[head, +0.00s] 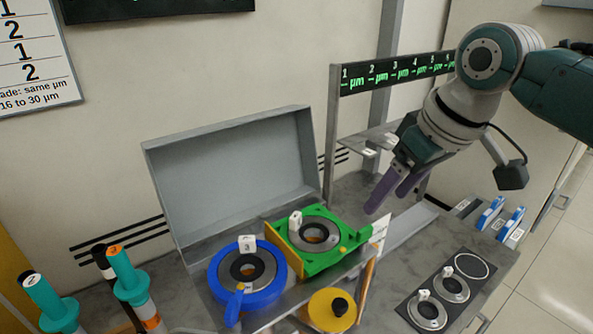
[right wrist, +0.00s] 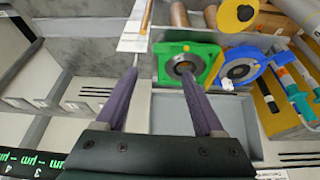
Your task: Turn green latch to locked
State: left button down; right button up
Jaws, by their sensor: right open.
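The green latch fixture (head: 337,262) is a square green plate around a grey ring, with a small raised green lever (head: 356,239) at its right edge. It stands in the middle, in front of the open grey lid. It also shows in the right wrist view (right wrist: 206,52), just beyond my fingertips. I cannot tell from the lever which position the latch is in. My right gripper (head: 388,196) is open and empty, above and to the right of the green fixture, apart from it. Its two purple fingers also show in the right wrist view (right wrist: 159,76). My left gripper is not in view.
A blue round fixture (head: 277,283) with a handle sits left of the green one, and a yellow disc (head: 320,310) with a black knob in front. An open grey lid (head: 235,165) rises behind. Teal-handled tools (head: 130,283) stand left. A dark ring plate (head: 464,310) lies right.

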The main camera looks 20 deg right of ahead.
aim_at(366, 229)
jog(key=b+x, duration=0.1)
jog(key=x, duration=0.1)
jog(key=b+x, duration=0.1)
jog(key=x, duration=0.2)
jog(key=s+b+x, duration=0.1)
jog(key=x, duration=0.1)
jog(key=shift+w+a+f+b, duration=0.1)
jog(key=shift+w+f+b, duration=0.1)
jog(key=shift+f+b, duration=0.25)
jog(key=shift+w+f, duration=0.3)
jog(key=shift+f, duration=0.2)
jog(key=shift+c, duration=0.3)
grip_shut()
